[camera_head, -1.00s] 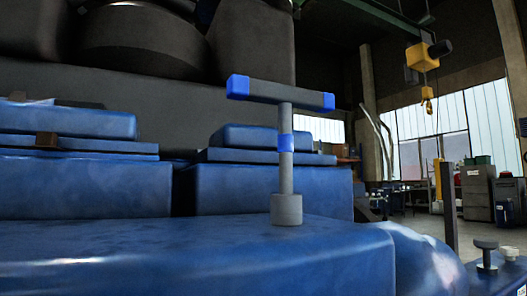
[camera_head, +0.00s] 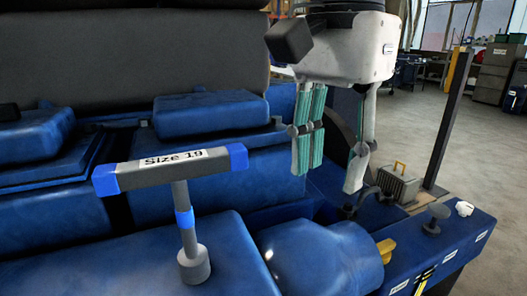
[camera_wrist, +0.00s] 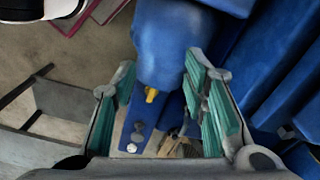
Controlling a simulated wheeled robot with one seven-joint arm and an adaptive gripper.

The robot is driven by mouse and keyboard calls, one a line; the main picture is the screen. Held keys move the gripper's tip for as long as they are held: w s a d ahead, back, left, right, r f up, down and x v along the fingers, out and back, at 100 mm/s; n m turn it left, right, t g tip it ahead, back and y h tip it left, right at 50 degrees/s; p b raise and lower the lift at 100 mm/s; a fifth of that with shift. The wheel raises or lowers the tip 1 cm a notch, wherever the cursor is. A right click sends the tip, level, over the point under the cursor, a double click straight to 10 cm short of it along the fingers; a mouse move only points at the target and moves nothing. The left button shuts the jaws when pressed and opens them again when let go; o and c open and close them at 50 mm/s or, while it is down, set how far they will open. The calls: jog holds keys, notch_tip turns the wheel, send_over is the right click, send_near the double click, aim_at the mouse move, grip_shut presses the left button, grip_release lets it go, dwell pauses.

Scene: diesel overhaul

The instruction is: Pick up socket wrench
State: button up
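The socket wrench (camera_head: 184,205) is a T-shaped tool with a grey bar, blue ends, a "Size 19" label and a round grey socket at its foot. It stands upright on a blue engine cover in the head view, left of centre. My gripper (camera_head: 332,165) hangs at the upper right of the head view, apart from the wrench and to its right, fingers pointing down. In the wrist view my gripper (camera_wrist: 160,85) has its green-padded fingers spread with nothing held between them. The wrench does not show in the wrist view.
Blue engine blocks (camera_head: 210,110) rise behind the wrench. A rounded blue housing (camera_head: 318,258) lies to its right. A blue ledge (camera_head: 455,240) at the right carries a grey knob (camera_head: 437,218) and a white fitting (camera_head: 463,208). A dark upright post (camera_head: 447,120) stands beyond.

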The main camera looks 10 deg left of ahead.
aim_at(174, 158)
jog(key=s+a+r+m+p, duration=0.2)
jog(key=s+a+r+p, duration=0.1)
jog(key=a+r+p, duration=0.4)
jog(key=s+a+r+m+p, duration=0.1)
jog(key=s+a+r+p, duration=0.25)
jog(key=a+r, duration=0.35)
jog(key=f, duration=0.7)
jog(key=shift+d+b, duration=0.35)
jog(key=shift+d, duration=0.05)
jog(key=shift+a+f, duration=0.25)
jog(key=shift+f, duration=1.1)
jog(key=shift+a+f, duration=0.25)
jog(key=shift+f, duration=1.05)
grip_shut()
